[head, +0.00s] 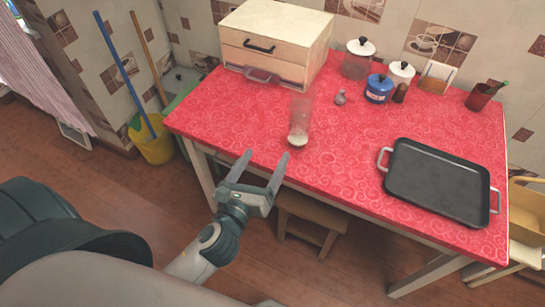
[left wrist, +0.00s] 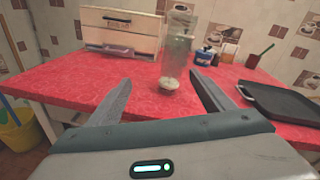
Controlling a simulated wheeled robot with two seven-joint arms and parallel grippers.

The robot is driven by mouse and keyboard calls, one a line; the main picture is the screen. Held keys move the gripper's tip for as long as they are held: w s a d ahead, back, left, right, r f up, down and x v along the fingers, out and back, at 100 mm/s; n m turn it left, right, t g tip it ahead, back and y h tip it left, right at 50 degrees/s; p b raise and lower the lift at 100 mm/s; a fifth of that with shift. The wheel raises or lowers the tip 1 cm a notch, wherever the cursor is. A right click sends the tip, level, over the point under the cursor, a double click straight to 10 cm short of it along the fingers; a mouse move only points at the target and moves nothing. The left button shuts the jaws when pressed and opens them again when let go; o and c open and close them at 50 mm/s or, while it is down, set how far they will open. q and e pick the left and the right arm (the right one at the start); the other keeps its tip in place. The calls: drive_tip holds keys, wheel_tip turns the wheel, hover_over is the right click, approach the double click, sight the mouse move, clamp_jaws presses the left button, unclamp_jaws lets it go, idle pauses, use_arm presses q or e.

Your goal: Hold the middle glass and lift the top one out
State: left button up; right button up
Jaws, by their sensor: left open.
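A tall, clear stack of glasses (head: 301,115) stands upright on the red cloth near the table's front edge, just in front of the drawer box. It also shows in the left wrist view (left wrist: 177,58), where a narrower part rises above a wider one. Its base looks whitish. The separate glasses are hard to tell apart through the clear walls. My left gripper (head: 264,155) is open and empty at the table's front edge, left of and nearer than the stack, not touching it. In the left wrist view the stack appears beyond the gap between the fingers (left wrist: 160,82). My right gripper is not in view.
A cream drawer box (head: 270,35) stands behind the stack. A black tray (head: 438,183) lies to the right. Jars, a blue canister (head: 379,88) and a red cup (head: 481,97) stand at the back. A stool (head: 312,215) is below the front edge. Red cloth (head: 220,118) is clear left of the stack.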

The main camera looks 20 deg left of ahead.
sight(296, 121)
use_arm(q)
drive_tip(key=m, duration=0.1)
drive_tip(key=d+r+m+h, duration=0.1)
drive_tip(key=m, duration=0.1)
drive_tip(key=d+m+t, duration=0.1)
drive_tip(key=shift+w+d+r, duration=0.2)
drive_tip(key=shift+w+r, duration=0.05)
drive_tip(key=shift+r, duration=0.1)
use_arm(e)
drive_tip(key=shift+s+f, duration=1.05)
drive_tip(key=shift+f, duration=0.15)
use_arm(q)
drive_tip(key=w+p, duration=0.3)
drive_tip(key=w, duration=1.3)
drive_tip(key=shift+w+d, duration=0.1)
drive_tip(key=shift+d, duration=0.1)
drive_tip(key=shift+w, duration=0.6)
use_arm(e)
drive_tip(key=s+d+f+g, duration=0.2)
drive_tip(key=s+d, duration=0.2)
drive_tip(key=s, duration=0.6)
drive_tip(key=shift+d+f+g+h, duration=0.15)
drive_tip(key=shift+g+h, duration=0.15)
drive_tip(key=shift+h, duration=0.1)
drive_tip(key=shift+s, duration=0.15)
